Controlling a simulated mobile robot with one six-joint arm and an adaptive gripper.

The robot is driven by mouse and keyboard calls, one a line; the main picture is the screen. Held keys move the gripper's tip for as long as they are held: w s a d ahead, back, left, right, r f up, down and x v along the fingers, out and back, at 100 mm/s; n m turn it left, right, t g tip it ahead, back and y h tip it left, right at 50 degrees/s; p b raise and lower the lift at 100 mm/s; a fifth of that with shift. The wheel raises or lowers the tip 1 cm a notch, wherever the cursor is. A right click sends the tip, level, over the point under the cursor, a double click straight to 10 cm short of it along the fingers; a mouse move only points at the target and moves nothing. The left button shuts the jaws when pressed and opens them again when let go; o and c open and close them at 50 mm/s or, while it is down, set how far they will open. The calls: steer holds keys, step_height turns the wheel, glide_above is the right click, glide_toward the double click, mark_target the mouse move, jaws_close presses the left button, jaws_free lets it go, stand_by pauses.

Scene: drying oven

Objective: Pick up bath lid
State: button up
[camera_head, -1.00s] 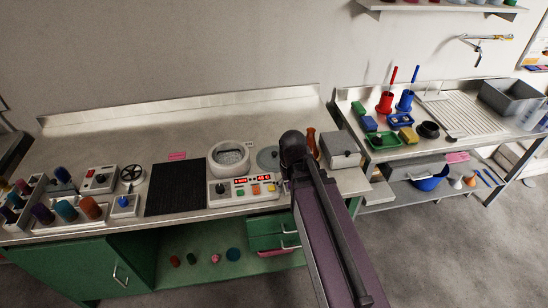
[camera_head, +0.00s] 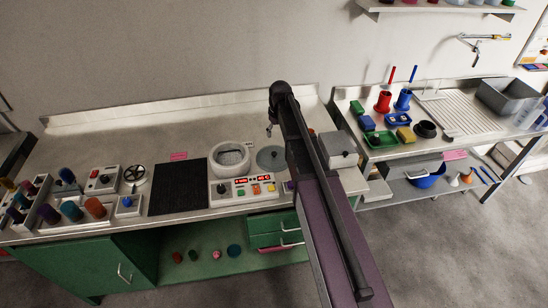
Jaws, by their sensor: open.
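The bath lid (camera_head: 270,159) looks like a flat round grey disc and lies on the steel bench, partly hidden by my arm on its right. The round white bath (camera_head: 231,158) stands just left of it, open at the top, with a control panel in front. My gripper (camera_head: 270,131) is small in the picture, above and behind the lid, apart from it as far as I can see. It is open and holds nothing visible.
A grey box (camera_head: 338,147) stands right of my arm. A black mat (camera_head: 178,186) lies left of the bath. Several bottles and small devices crowd the bench's left end. The back of the bench (camera_head: 150,131) is clear.

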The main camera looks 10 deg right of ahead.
steer(key=shift+f, duration=0.1)
steer(key=b, duration=0.9)
glide_toward(274, 153)
steer(key=f, duration=0.5)
steer(key=shift+a, duration=0.2)
steer(key=shift+w+f, duration=0.1)
steer(key=shift+f, duration=0.05)
steer(key=shift+w+f+b, duration=0.2)
steer(key=shift+f+b, duration=1)
steer(key=shift+w+f+b, duration=0.2)
steer(key=shift+f+b, duration=0.95)
steer(key=shift+f, duration=0.05)
jaws_close()
